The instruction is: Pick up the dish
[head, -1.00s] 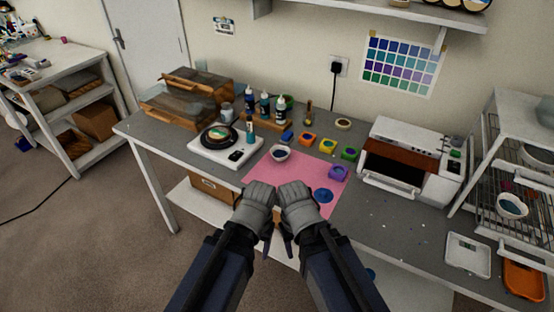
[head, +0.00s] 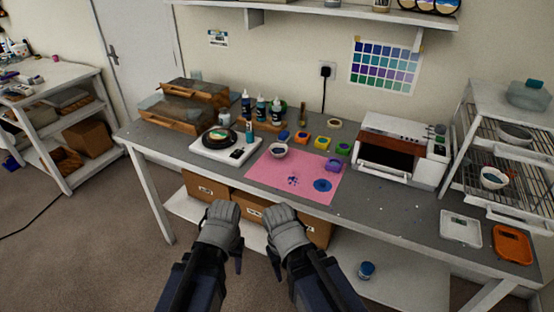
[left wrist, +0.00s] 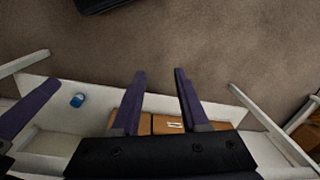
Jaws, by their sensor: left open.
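A small white dish (head: 278,151) with dark contents stands on the pink mat (head: 262,176) near its back edge. A round black dish (head: 219,138) sits on the white device at the table's left; I cannot tell which the task means. My left gripper (head: 238,266) is in front of the table, apart from both dishes. In the left wrist view my left gripper (left wrist: 159,72) is open and empty, above floor and low shelf. My right gripper (head: 273,268) is beside it; its jaws are mostly hidden behind the hand.
Bottles (head: 261,108) and small coloured pots (head: 322,143) stand behind the mat. A white oven-like machine (head: 400,148) stands to the right. A wire rack at right holds bowls (head: 494,178). A blue jar (head: 366,270) is on the lower shelf. The table's front edge is clear.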

